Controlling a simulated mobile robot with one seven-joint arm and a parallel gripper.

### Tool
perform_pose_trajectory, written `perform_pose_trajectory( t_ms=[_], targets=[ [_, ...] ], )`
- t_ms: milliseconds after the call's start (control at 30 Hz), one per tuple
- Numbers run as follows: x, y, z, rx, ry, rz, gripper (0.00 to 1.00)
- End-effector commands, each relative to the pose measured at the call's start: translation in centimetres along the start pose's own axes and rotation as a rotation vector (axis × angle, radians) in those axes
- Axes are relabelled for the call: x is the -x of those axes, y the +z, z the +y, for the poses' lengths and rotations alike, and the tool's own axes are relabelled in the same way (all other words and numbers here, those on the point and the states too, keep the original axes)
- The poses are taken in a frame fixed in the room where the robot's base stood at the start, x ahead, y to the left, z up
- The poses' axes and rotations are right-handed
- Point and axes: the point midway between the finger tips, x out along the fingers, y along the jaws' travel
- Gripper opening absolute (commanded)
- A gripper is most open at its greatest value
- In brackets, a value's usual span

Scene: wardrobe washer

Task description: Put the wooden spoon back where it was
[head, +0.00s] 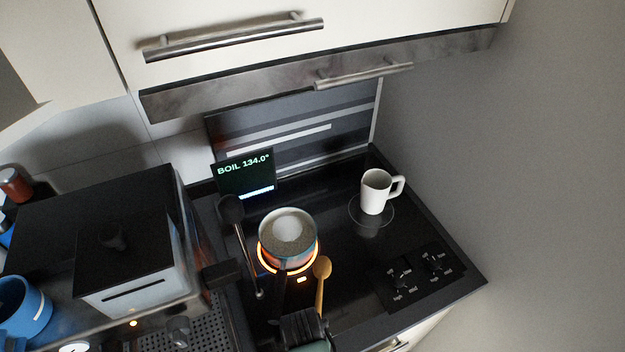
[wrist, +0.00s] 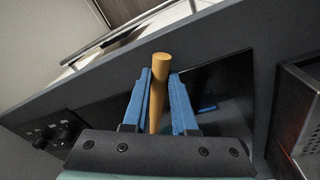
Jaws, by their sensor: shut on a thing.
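The wooden spoon (head: 322,269) shows in the head view just right of the pot, its rounded head pointing away from me and its handle running down to my gripper (head: 303,328). In the wrist view, the spoon's handle (wrist: 160,68) stands between the two blue fingers of my gripper (wrist: 160,92), which are shut on it. The handle's end sticks out beyond the fingertips. The spoon appears to be over the black cooktop (head: 345,270); I cannot tell whether its head touches the surface.
A pot (head: 288,232) with grainy contents sits on a glowing burner, its dark handle towards me. A black ladle (head: 231,209) lies to its left. A white mug (head: 375,192) stands behind right. A coffee machine (head: 110,230) fills the left. Cabinets (head: 230,40) hang above.

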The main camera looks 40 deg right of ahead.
Motion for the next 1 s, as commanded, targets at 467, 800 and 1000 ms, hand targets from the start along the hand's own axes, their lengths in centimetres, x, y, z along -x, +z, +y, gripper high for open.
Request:
perform_pose_trajectory(
  t_ms=[467,800,1000],
  targets=[
    [-0.26,0.00,-0.03,0.000,0.000,0.001,0.61],
    [-0.27,0.02,-0.02,0.000,0.000,0.000,0.81],
    [-0.21,0.02,-0.02,0.000,0.000,0.000,0.81]
  ],
)
